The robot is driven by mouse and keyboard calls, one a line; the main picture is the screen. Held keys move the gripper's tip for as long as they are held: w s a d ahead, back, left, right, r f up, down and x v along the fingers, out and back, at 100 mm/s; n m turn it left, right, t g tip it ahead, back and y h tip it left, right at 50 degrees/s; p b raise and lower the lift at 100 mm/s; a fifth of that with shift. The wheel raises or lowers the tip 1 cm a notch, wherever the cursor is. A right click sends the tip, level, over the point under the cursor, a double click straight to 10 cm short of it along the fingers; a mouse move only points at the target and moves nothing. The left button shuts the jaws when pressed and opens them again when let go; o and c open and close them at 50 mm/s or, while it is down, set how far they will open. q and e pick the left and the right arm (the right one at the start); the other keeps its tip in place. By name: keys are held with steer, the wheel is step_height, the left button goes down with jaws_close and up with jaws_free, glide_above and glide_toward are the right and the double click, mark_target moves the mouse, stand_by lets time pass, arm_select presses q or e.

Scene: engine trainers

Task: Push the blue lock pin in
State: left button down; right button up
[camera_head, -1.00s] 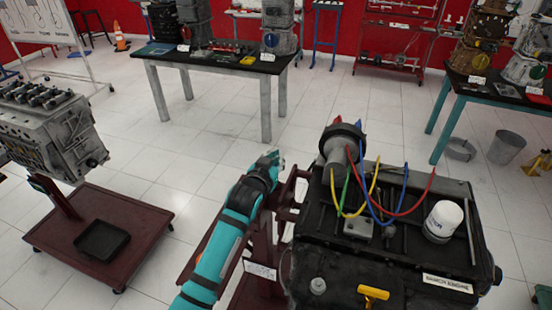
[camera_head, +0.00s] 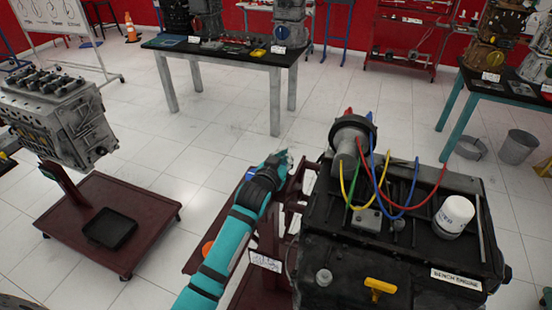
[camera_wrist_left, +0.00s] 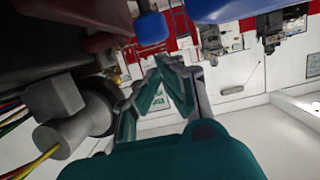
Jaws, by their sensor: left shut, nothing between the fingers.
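My left gripper (camera_head: 285,156) is shut and empty beside the maroon engine stand, left of the bench engine (camera_head: 410,245). Its closed teal fingers also show in the left wrist view (camera_wrist_left: 168,72). In that view a blue rounded piece (camera_wrist_left: 151,28), which looks like the lock pin, sits on a maroon part just above and left of the fingertips. A gap shows between them in the picture; the depth is hard to judge. In the head view I cannot make out the pin for certain. My right gripper is not in view.
The engine carries a grey distributor (camera_head: 350,140) with coloured cables, a white filter (camera_head: 454,216) and a yellow handle (camera_head: 379,288). Another engine (camera_head: 60,120) stands on a maroon trolley at left. A larger blue thing (camera_wrist_left: 240,10) is at the wrist view's upper right. Floor between the stands is clear.

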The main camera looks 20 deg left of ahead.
arm_select(q)
steer(key=w+r+b+v, duration=0.1)
steer(key=r+b+v, duration=0.15)
steer(key=v, duration=0.85)
steer(key=s+f+m+g, duration=0.1)
steer(key=s+f+g, duration=0.4)
steer(key=s, duration=0.6)
steer(key=s+f+g, duration=0.3)
steer(key=s+f, duration=0.4)
steer(key=s, duration=0.4)
steer(key=s+f+m+g, duration=0.1)
steer(key=s+f+g, duration=0.4)
steer(key=s, duration=0.5)
step_height(320, 180, down, 30)
steer(key=s+b, duration=0.1)
steer(key=b, duration=0.3)
steer(key=s+a+f+g+b, duration=0.1)
steer(key=s+a+f+b, duration=0.2)
steer(key=s+f, duration=1.4)
step_height(320, 180, down, 4)
steer(key=shift+a+f+y+b, duration=0.1)
steer(key=shift+a+y+b, duration=0.15)
steer(key=shift+b, duration=0.4)
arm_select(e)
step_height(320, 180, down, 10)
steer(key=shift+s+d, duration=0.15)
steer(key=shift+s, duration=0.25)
